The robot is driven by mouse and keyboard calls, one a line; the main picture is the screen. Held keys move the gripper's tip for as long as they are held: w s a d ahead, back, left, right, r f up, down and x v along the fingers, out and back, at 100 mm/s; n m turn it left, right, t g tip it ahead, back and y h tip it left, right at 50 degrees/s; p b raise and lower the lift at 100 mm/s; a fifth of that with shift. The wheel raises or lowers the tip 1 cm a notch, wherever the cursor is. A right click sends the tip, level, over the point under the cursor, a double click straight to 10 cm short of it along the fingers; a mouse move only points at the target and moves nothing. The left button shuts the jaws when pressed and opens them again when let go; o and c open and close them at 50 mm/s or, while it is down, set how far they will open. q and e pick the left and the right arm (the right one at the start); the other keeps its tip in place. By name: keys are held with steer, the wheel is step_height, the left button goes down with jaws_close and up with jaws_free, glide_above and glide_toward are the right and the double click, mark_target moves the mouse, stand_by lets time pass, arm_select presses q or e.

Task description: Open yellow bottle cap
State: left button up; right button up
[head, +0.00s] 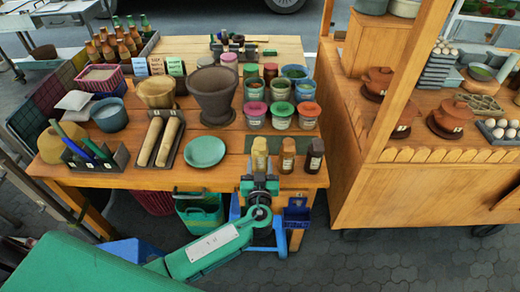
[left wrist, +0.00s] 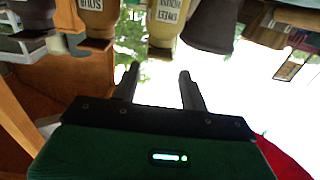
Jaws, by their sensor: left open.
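The yellow bottle (head: 260,155) stands upright near the front edge of the wooden table, leftmost in a row of three, with its cap on. In the left wrist view, which looks upside down, the yellow bottle (left wrist: 166,22) has a white label and its cap end (left wrist: 160,52) points down. My left gripper (head: 259,181) is just in front of the yellow bottle, lower than its cap. In the left wrist view the left gripper's fingers (left wrist: 158,80) are apart with nothing between them. My right gripper is not in view.
A brown bottle (head: 287,156) and a dark bottle (head: 315,156) stand right of the yellow one. A green plate (head: 204,151) lies to the left. A large mortar (head: 213,93) and several lidded jars (head: 281,116) stand behind. A wooden cart (head: 395,190) is at right.

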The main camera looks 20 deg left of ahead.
mark_target(260, 151)
arm_select(q)
steer(key=shift+p+x, duration=0.6)
steer(key=shift+x, duration=1.65)
jaws_close()
